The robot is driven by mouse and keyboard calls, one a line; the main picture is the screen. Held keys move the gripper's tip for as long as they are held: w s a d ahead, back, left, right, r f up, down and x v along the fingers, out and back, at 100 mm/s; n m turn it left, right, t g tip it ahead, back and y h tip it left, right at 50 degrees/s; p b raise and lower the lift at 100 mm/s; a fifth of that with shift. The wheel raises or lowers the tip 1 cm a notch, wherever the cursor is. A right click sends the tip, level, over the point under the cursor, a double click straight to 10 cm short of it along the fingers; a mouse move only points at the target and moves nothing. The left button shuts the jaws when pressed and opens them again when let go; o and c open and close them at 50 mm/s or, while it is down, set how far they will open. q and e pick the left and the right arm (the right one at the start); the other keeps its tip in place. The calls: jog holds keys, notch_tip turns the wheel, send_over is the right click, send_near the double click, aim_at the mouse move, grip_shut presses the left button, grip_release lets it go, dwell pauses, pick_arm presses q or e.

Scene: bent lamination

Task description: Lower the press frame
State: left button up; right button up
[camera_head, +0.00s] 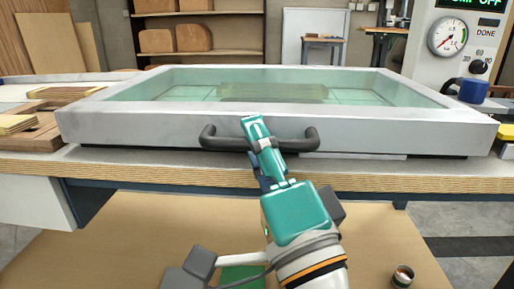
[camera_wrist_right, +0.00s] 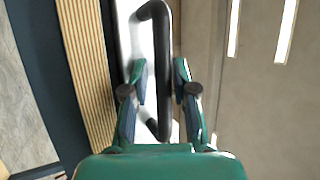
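The press frame (camera_head: 170,122) is a wide pale grey frame around a greenish translucent sheet. It lies about level over the workbench, with a dark gap under its front edge. A dark bar handle (camera_head: 222,144) is on its front side. My right gripper (camera_head: 258,128) is at the middle of this handle. In the right wrist view the handle (camera_wrist_right: 163,50) runs between the two fingers of my right gripper (camera_wrist_right: 159,68). They stand apart, with a pale gap between the left finger and the bar. The far finger is partly hidden in the head view. My left gripper is not in view.
The workbench (camera_head: 370,183) has a layered wood edge. Wood pieces (camera_head: 30,125) lie at its left end. A small cup (camera_head: 403,275) is at the lower right.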

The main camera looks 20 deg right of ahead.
notch_tip(320, 180, up, 9)
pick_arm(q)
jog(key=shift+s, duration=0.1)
pick_arm(e)
jog(key=shift+s+r, duration=0.1)
jog(key=shift+r, duration=0.1)
jog(key=shift+f, duration=0.1)
dwell(0.4)
